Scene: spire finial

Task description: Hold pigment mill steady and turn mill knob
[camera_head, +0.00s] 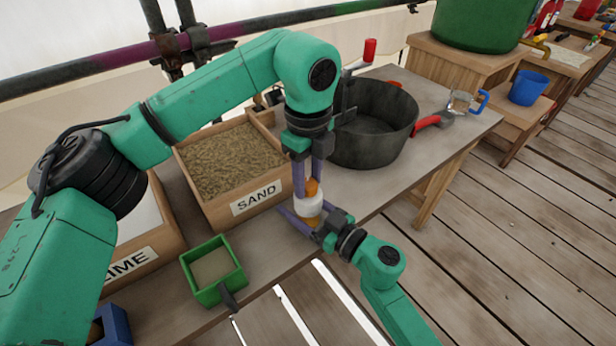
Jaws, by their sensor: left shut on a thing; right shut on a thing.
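The pigment mill (308,206) stands upright near the front edge of the table, with a white middle and orange parts above and below. Its orange knob (312,187) is at the top. My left gripper (312,178) comes down from above and is shut on the knob, its fingers on either side. My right gripper (305,222) reaches in from the lower right and is shut on the mill's lower body. The fingers hide parts of the mill.
A wooden box of sand (218,213) and a lime box (132,262) stand left. A green box (213,292) with a dark handle sits in front. A dark pot (372,150) is behind right. The table (455,128) has bare room at the right.

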